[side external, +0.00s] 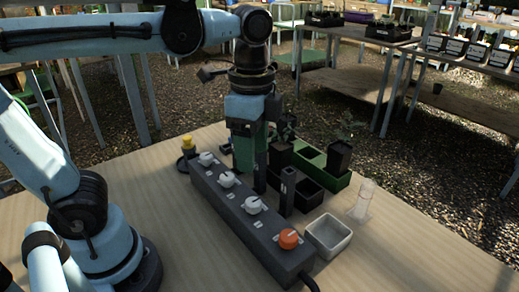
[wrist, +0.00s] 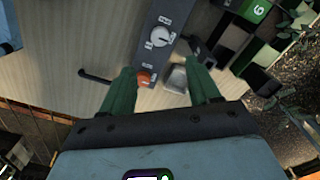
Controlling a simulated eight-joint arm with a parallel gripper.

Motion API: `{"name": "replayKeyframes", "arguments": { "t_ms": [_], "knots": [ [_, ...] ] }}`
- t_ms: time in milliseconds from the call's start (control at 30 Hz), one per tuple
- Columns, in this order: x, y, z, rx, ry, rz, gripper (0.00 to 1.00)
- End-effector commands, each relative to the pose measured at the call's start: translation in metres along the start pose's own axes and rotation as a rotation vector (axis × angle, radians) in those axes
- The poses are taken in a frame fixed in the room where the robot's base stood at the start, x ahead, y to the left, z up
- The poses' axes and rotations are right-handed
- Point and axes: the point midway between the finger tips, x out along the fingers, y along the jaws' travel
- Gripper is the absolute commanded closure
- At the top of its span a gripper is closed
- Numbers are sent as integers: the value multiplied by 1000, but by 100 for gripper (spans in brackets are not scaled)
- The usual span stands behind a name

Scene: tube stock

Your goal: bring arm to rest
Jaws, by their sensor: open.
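My gripper (side external: 250,170) points down over the dark strip of knobs in the side external view. In the wrist view its two green fingers (wrist: 162,78) stand well apart with nothing held between them. The strip (side external: 230,204) lies on the wooden table and carries several white knobs (side external: 253,205) and one orange knob (side external: 289,239). In the wrist view the orange knob (wrist: 145,78) and the small pale square dish (wrist: 176,78) show between the fingers, farther off. The gap between fingertips and strip cannot be told.
A green tray (side external: 308,155) with black pots lies behind. A yellow-topped item (side external: 187,143) stands at the strip's far end. The front right of the table (side external: 420,250) is clear.

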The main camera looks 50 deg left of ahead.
Motion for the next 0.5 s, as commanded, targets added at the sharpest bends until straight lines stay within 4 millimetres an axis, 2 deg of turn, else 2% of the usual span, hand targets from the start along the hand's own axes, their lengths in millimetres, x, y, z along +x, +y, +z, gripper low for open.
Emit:
{"name": "replayKeyframes", "arguments": {
  "t_ms": [267, 367, 500],
  "knots": [
    [3, -2, 2, -31, 14, -14, 39],
    [13, -7, 8, -158, 72, -65, 39],
    [36, -22, 21, -459, 230, -176, 39]
  ]
}}
